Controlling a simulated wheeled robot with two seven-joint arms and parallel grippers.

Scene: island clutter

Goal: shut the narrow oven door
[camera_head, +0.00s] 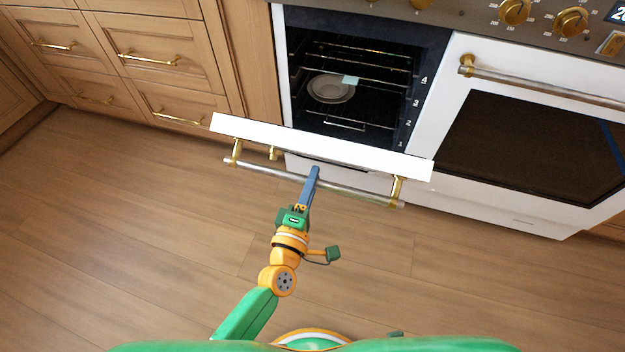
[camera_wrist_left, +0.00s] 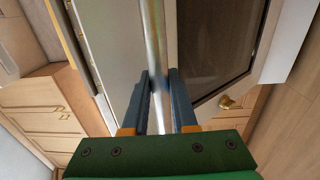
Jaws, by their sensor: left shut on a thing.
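The narrow oven door (camera_head: 320,146) is white and hangs open, tilted out from the oven, with its top edge toward me. Its silver bar handle (camera_head: 260,171) has brass mounts and runs along the door's outer side. My left gripper (camera_head: 315,172) is at the middle of that handle. In the left wrist view its two blue fingers (camera_wrist_left: 162,80) stand on either side of the handle bar (camera_wrist_left: 152,45), shut on it. The narrow oven's cavity (camera_head: 350,85) shows racks and a plate (camera_head: 331,88). My right gripper is not in view.
The wide oven door (camera_head: 540,145) to the right is closed, with its own bar handle (camera_head: 545,84). Wooden drawers (camera_head: 150,60) with brass pulls stand to the left. The wooden floor (camera_head: 130,230) in front is clear.

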